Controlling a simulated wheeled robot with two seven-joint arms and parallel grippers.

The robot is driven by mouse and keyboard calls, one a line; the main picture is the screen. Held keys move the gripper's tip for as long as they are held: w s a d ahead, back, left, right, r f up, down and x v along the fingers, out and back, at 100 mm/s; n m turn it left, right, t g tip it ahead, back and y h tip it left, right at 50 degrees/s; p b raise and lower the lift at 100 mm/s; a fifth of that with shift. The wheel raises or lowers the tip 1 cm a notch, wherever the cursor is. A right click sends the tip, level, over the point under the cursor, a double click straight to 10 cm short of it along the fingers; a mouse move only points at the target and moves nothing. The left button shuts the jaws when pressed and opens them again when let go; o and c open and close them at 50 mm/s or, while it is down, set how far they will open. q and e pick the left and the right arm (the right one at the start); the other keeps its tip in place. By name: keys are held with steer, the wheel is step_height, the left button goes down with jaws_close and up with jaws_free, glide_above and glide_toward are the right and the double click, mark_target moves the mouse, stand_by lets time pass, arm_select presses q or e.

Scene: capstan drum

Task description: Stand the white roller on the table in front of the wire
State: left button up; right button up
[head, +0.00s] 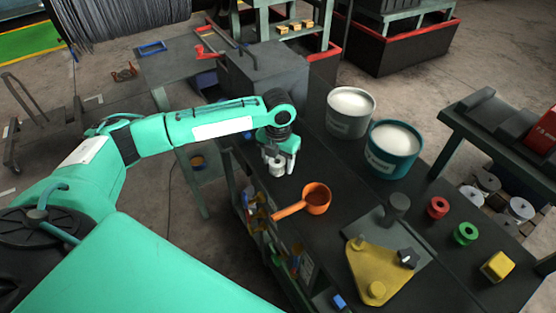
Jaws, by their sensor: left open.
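The white roller (276,168) shows as a small pale cylinder at the left edge of the dark workbench (325,160). My left gripper (280,165) points down over it with its fingers open on either side. I cannot tell whether the fingers touch the roller or whether it rests on the bench. The wire (130,18) is wound in grey turns on a large drum at the top left. A grey table (178,66) stands in front of the wire. My right gripper is not in view.
Two paint buckets (350,110) (393,148), an orange ladle (316,198), a yellow plate (378,275), a red spool (437,207), a green spool (466,233) and a yellow block (497,266) occupy the bench. The grey table carries a blue frame (152,48) and red-handled tool (206,52), with bare room between.

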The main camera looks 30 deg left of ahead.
arm_select(q)
step_height(320, 180, up, 12)
steer(key=b, duration=0.2)
steer(key=shift+r+b, duration=0.2)
steer(key=shift+b, duration=0.15)
stand_by(0.3)
